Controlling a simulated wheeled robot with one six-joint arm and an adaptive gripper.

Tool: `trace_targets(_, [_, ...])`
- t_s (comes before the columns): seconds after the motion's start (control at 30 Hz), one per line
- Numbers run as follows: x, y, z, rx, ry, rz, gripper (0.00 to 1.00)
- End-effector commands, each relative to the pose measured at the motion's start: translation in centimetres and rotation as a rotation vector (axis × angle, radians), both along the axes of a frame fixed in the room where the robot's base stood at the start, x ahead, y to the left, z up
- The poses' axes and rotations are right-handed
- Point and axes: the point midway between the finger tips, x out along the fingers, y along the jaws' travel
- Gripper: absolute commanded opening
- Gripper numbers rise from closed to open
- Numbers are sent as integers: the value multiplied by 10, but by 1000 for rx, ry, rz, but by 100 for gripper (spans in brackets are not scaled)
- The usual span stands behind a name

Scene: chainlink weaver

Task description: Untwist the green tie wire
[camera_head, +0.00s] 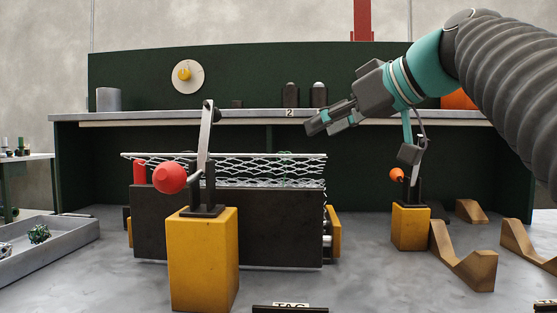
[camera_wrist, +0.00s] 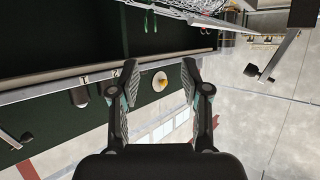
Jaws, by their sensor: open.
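My gripper (camera_head: 322,122) is open and empty in the head view, raised above the right end of the wire mesh (camera_head: 235,168) and in front of the shelf. In the wrist view its two fingers (camera_wrist: 158,78) are spread with nothing between them. A faint green bit on the mesh (camera_head: 285,156) may be the green tie wire; it is too small to tell its twist. Thin green strands (camera_wrist: 150,20) also show near the mesh (camera_wrist: 195,12) at the top of the wrist view, apart from the fingers. The mesh lies over a dark block (camera_head: 230,225).
A lever with a red ball (camera_head: 170,177) stands on a yellow post (camera_head: 203,260) before the block. Another yellow post (camera_head: 410,228) and wooden cradles (camera_head: 463,258) stand right. A grey tray (camera_head: 55,255) holds small parts at left. The shelf (camera_head: 230,115) runs behind.

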Motion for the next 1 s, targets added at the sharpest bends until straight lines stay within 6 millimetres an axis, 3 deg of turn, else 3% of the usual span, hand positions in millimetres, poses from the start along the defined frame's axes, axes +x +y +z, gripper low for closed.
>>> trace_targets(0.17, [13,-2,-7,3,6,-26,47])
trace_targets(0.7, [76,60,-43,1,4,-24,47])
trace_targets(1.0, [93,75,-52,2,4,-27,47])
